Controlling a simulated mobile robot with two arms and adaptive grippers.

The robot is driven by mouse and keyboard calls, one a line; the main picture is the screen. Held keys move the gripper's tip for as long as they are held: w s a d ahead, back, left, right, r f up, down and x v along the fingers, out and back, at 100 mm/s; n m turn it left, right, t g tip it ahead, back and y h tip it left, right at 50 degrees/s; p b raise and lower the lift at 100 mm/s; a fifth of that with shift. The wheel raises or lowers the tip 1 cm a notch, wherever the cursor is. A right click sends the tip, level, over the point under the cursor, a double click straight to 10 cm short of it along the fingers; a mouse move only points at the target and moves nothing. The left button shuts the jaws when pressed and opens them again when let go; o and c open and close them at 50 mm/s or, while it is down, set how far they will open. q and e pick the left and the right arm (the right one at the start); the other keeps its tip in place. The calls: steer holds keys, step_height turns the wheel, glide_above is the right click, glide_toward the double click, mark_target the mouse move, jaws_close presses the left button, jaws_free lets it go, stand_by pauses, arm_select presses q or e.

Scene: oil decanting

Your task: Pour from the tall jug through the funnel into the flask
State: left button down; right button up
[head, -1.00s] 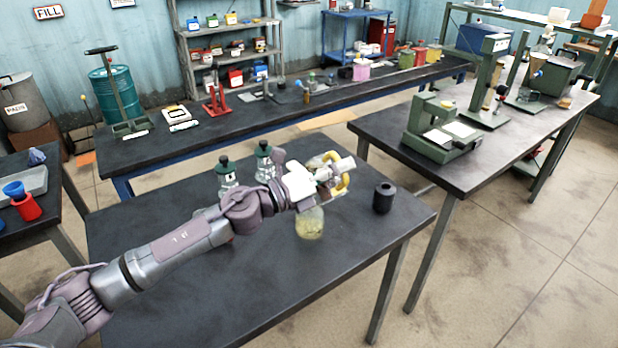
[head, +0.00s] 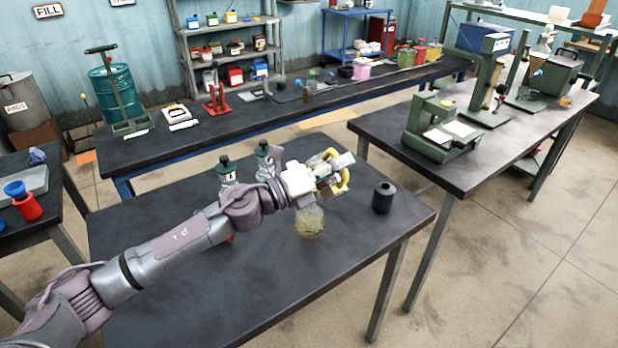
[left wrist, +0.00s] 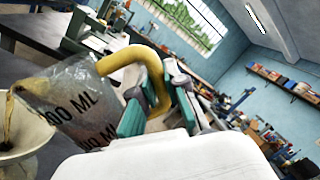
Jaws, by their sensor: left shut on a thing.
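My left gripper (head: 331,183) is shut on the yellow handle of the tall clear jug (left wrist: 72,98), above the middle table. In the left wrist view the teal fingers (left wrist: 158,102) close around the handle. The jug is strongly tilted, and a thin brown stream (left wrist: 9,115) falls from its lip into the pale funnel (left wrist: 22,152). In the head view the jug (head: 322,158) is mostly behind my gripper. The round glass flask (head: 309,224) stands below, with yellowish liquid inside. The funnel is hidden there by my arm. My right gripper is out of view.
The front of the middle table (head: 270,290) is clear.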

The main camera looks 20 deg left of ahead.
arm_select(q)
steer(key=shift+r, duration=0.15)
steer(key=shift+w+a+n+t, duration=0.25)
steer(key=shift+a+n+t, duration=0.1)
steer(key=shift+n, duration=0.65)
stand_by(2.0)
steer(key=shift+s+d+r+m, duration=0.2)
steer(key=shift+s+d+m, duration=0.15)
steer(key=shift+m, duration=0.55)
steer(key=f, duration=0.1)
steer(key=f+m+b, duration=0.1)
steer(key=d+f+m+g, duration=0.1)
steer(key=shift+s+b, duration=0.3)
steer(key=shift+b, duration=0.05)
steer(key=shift+r+m+p, duration=0.45)
steer(key=shift+m, duration=0.05)
steer(key=shift+s+d, duration=0.1)
steer(key=shift+s+d+m+g+p, duration=0.15)
steer(key=shift+m+g+p, duration=0.15)
steer(key=shift+m, duration=0.2)
steer(key=shift+s+d+f+m+b, duration=0.3)
steer(key=shift+f+m, duration=0.15)
steer(key=shift+f, duration=0.25)
steer(key=shift+s+d+f+m+b, duration=0.15)
steer(key=shift+d+f+m+b, duration=0.3)
steer(key=shift+f, duration=0.3)
steer(key=shift+s+d+f+m+b, duration=0.25)
steer(key=shift+f+m, duration=0.25)
steer(key=shift+f, duration=0.2)
